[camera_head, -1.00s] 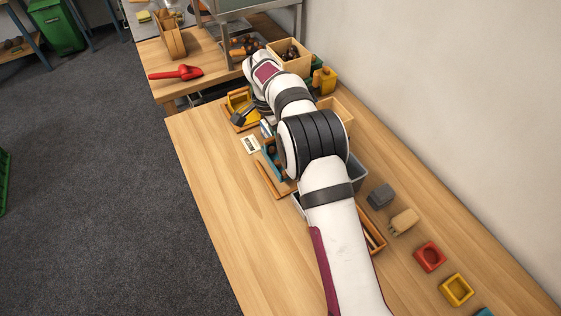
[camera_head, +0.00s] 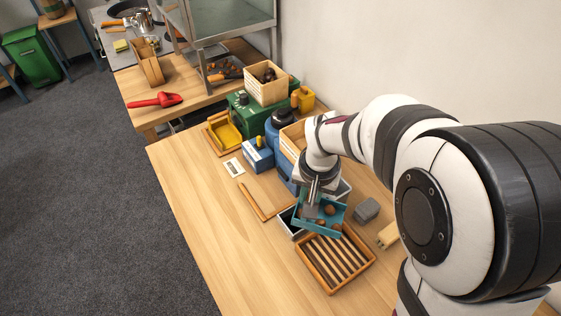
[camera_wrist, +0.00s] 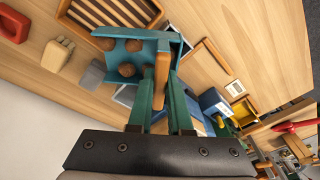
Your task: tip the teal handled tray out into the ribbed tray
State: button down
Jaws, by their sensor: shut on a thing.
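My gripper (camera_head: 312,196) is shut on the wooden handle of the teal handled tray (camera_head: 304,229). The wrist view shows the handle (camera_wrist: 161,76) between both fingers (camera_wrist: 161,92). Several round brown chestnuts (camera_wrist: 127,69) lie inside the teal tray (camera_wrist: 124,57). The tray is held above the table, close to level in the head view. The ribbed tray (camera_head: 335,290), wooden with slats, lies on the table just in front of and below it. It shows in part at the top left of the wrist view (camera_wrist: 156,12). I see no chestnuts on its visible slats.
A grey bin (camera_head: 288,221) sits partly hidden under the teal tray. The front left tabletop is clear.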

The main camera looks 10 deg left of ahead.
jog(key=s+d+n+g+y, duration=0.1)
jog(key=s+d+y, duration=0.3)
jog(key=d+y, duration=0.5)
jog(key=shift+s+d+f+n, duration=0.25)
jog(key=shift+d+n, duration=0.45)
jog(key=shift+d, duration=0.5)
jog(key=s+a+f+h, duration=0.1)
jog(key=a+h, duration=0.6)
jog(key=h, duration=0.1)
jog(key=shift+a+f+n+t, duration=0.15)
jog(key=shift+f+n+t, duration=0.05)
jog(key=shift+n+t, duration=0.2)
